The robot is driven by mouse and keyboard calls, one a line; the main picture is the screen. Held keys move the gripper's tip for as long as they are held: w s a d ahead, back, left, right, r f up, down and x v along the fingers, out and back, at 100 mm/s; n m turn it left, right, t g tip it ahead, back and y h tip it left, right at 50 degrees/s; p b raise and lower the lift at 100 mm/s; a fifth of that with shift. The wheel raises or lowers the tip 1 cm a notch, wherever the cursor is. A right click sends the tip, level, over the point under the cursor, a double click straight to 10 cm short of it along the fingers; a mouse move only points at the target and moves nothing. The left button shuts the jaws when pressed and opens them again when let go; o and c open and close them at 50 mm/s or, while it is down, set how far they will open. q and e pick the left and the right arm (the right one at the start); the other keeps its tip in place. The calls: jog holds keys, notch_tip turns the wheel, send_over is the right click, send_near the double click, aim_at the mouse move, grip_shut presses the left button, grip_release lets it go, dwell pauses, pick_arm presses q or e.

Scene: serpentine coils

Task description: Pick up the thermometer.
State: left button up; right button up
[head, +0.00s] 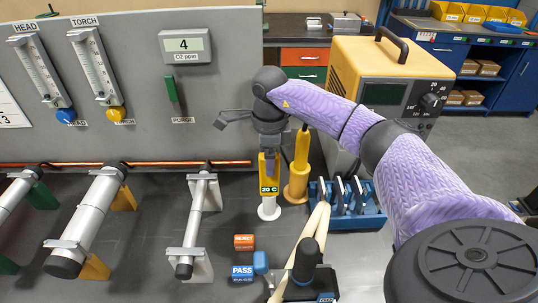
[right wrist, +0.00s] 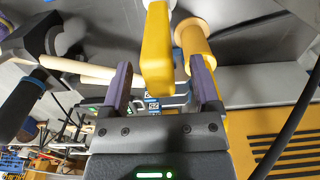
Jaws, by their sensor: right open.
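The yellow thermometer (head: 268,185) stands upright on the bench with a "20 C" display and a white round foot. My right gripper (head: 268,155) points down over its top. In the right wrist view the thermometer (right wrist: 157,50) lies between the two open fingers of the right gripper (right wrist: 160,70), with a gap visible on each side. The fingers partly cover its upper end in the head view. My left gripper is not in view.
A yellow post (head: 298,170) with a dark top stands close right of the thermometer. A blue rack (head: 365,217), a torch (head: 306,262), and REJECT (head: 244,242) and PASS (head: 242,273) blocks are nearby. A tube on a stand (head: 193,220) is to the left.

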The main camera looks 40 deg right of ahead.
grip_shut()
dwell(0.3)
dwell(1.1)
